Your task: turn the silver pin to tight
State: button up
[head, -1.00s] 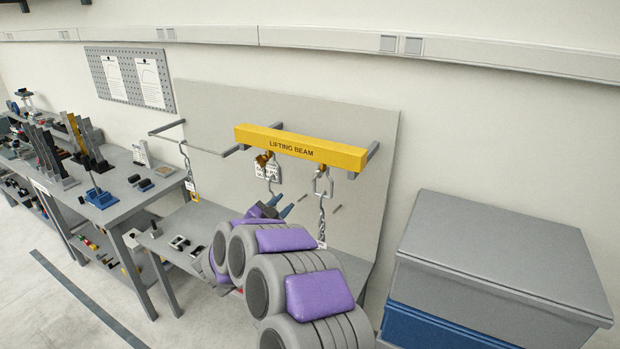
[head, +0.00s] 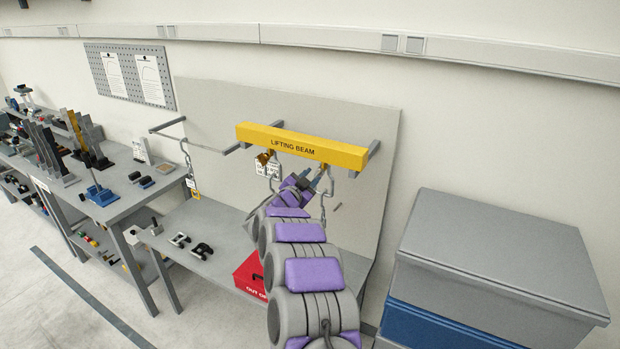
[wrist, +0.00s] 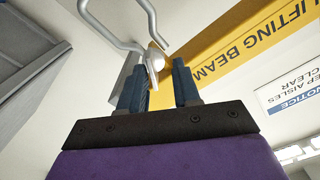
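The yellow lifting beam (head: 300,146) is fixed in front of a grey panel, and it fills the upper right of the wrist view (wrist: 225,52). A silver wire-like link (wrist: 120,22) hangs by it. A small silver rounded piece (wrist: 154,61) at the link's lower end may be the silver pin; its thread is not visible. My gripper (wrist: 160,82) has two blue fingers apart, pointing up at this piece, with nothing clearly held between them. In the head view my gripper (head: 312,178) is just below the beam, near the right hanging link (head: 325,192).
A brass-coloured shackle with white tags (head: 266,166) hangs left of my gripper. A red box (head: 250,278) and black shackles (head: 190,245) are on the grey bench below. A hook on a chain (head: 190,170) hangs at the left. Grey and blue crates (head: 500,255) stand at the right.

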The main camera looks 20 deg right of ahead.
jog(key=shift+d, duration=1.2)
jog(key=shift+w+a, duration=0.1)
jog(key=shift+a, duration=0.3)
jog(key=c, duration=0.4)
grip_shut()
